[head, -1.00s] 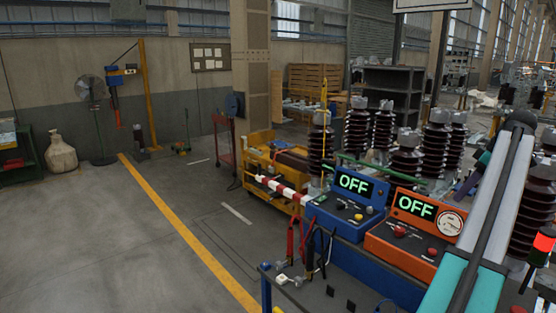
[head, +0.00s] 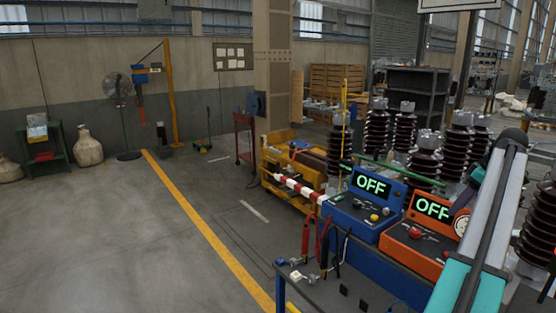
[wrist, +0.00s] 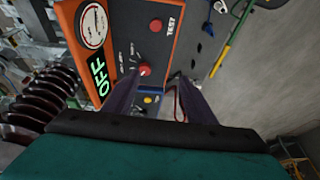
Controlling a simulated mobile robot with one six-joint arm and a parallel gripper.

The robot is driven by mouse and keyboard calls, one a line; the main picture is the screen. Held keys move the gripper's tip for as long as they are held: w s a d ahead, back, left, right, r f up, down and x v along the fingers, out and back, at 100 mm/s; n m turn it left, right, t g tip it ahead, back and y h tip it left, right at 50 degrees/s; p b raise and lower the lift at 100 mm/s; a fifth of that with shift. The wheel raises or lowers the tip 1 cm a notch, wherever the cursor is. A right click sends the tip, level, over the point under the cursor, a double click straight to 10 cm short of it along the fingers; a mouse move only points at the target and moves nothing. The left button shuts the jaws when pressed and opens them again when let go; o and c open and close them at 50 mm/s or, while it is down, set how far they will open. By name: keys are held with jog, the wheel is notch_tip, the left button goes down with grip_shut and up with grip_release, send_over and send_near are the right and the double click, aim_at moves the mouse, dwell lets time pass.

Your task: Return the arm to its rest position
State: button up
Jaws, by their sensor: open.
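My arm (head: 483,232), with grey-white and teal links, rises at the right of the head view and bends at a dark elbow. My gripper (wrist: 156,77) shows in the wrist view as two dark purple fingers set apart, with nothing held between them. It is open and points towards the orange test unit (wrist: 147,40), whose red knob appears near the fingertips. I cannot tell the exact gap. In the head view the gripper is partly hidden behind my arm, beside the orange unit (head: 428,250).
A blue unit (head: 352,217) stands left of the orange one on a bench; both displays read OFF. Red and black leads (head: 317,240) hang at the bench's left end. Brown ribbed insulators (head: 424,165) stand behind. A yellow cart (head: 287,184) is farther left. The floor at left is open.

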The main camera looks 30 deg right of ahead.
jog(key=w+a+f+g, duration=0.2)
jog(key=w+a+f, duration=2.1)
jog(key=w+a, duration=0.3)
jog(key=w+a+f+g, duration=0.1)
jog(key=w+a+f, duration=0.1)
jog(key=a+f, duration=0.65)
jog(key=w+a+f+m, duration=0.1)
jog(key=a+f, duration=0.3)
jog(key=a, duration=1)
jog(key=w+a+f+g, duration=0.1)
jog(key=w+a+f, duration=0.1)
jog(key=a+f, duration=0.65)
jog(key=s+a+f, duration=0.2)
jog(key=s+a, duration=0.2)
jog(key=a, duration=0.6)
jog(key=s+a+f, duration=0.3)
jog(key=s+a, duration=0.1)
jog(key=a, duration=0.5)
jog(key=s+f+g+b, duration=0.6)
jog(key=s+f+b, duration=0.4)
jog(key=s+f, duration=1.5)
notch_tip(320, 180, down, 2)
jog(key=shift+s+f+n+h, duration=0.1)
jog(key=shift+s+n+h, duration=0.2)
jog(key=shift+s+h, duration=0.1)
jog(key=shift+w, duration=0.1)
